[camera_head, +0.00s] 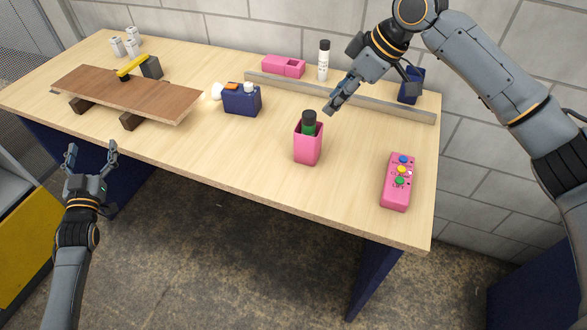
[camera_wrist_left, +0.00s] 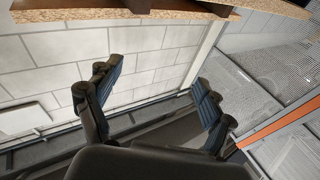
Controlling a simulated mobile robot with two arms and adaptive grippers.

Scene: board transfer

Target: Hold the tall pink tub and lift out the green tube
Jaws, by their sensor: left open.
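The tall pink tub (camera_head: 305,151) stands upright on the table, right of its middle. The green tube (camera_head: 309,121) stands in it, its dark top and a band of green showing above the rim; its lower part is hidden. My right gripper (camera_head: 334,106) is up and to the right of the tube in the picture, apart from it; whether its fingers are parted cannot be made out. My left gripper (camera_head: 91,150) is open and empty in front of the table's left part. Its spread fingers also show in the left wrist view (camera_wrist_left: 157,78).
A pink box with coloured knobs (camera_head: 398,182) lies near the right end of the table (camera_head: 240,163). A grey rail (camera_head: 350,98) runs along the back. A blue holder (camera_head: 241,101) and a raised brown board (camera_head: 130,92) stand left. Bare tabletop surrounds the tub.

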